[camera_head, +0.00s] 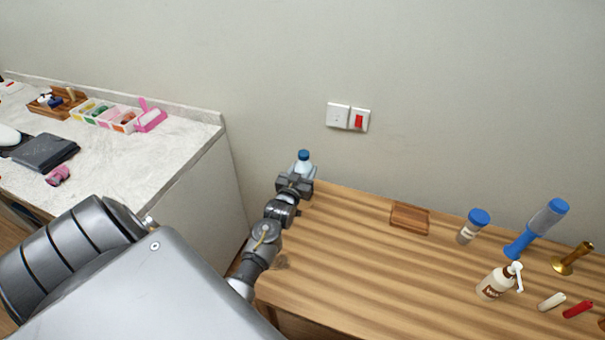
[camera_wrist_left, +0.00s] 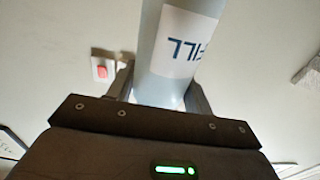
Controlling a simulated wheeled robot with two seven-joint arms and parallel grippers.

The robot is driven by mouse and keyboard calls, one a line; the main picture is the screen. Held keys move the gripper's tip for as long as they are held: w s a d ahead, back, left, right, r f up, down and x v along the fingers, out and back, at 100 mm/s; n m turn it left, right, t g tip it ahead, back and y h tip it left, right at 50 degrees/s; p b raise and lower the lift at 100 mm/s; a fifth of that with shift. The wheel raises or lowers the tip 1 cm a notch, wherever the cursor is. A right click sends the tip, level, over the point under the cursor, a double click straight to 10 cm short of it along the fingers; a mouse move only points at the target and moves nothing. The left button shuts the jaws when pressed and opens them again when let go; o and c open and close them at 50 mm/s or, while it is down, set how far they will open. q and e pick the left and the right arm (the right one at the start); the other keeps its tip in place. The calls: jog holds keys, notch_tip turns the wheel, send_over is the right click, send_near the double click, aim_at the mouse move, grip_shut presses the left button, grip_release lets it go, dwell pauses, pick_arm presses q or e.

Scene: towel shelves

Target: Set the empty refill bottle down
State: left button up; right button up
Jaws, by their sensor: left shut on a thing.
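The refill bottle (camera_head: 304,160) is pale with a blue cap and stands upright in my left gripper (camera_head: 297,181), near the far left corner of the wooden table. In the left wrist view the bottle (camera_wrist_left: 180,50) shows its white label with part of the word "FILL", and the jaws (camera_wrist_left: 160,90) of my left gripper close on it from both sides. The gripper hides the bottle's lower part in the head view, so I cannot tell whether its base touches the table. My right gripper is not in view.
The wooden table (camera_head: 350,260) has clear room in its left and middle parts. A wooden tray (camera_head: 409,218), a blue-lidded jar (camera_head: 472,226), a pump bottle (camera_head: 497,283) and a blue dispenser (camera_head: 535,229) stand further right. A marble counter (camera_head: 140,165) is at left.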

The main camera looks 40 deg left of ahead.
pick_arm(q)
jog(key=shift+w+a+f+b, duration=0.1)
jog(key=shift+a+f+b, duration=0.05)
jog(key=shift+f+b, duration=0.75)
jog(key=shift+w+a+f+b, duration=0.1)
jog(key=shift+f+b, duration=0.55)
jog(key=shift+f, duration=0.35)
jog(key=shift+s, duration=0.1)
jog(key=shift+f, duration=0.15)
jog(key=o, duration=1)
jog(key=shift+c, duration=0.2)
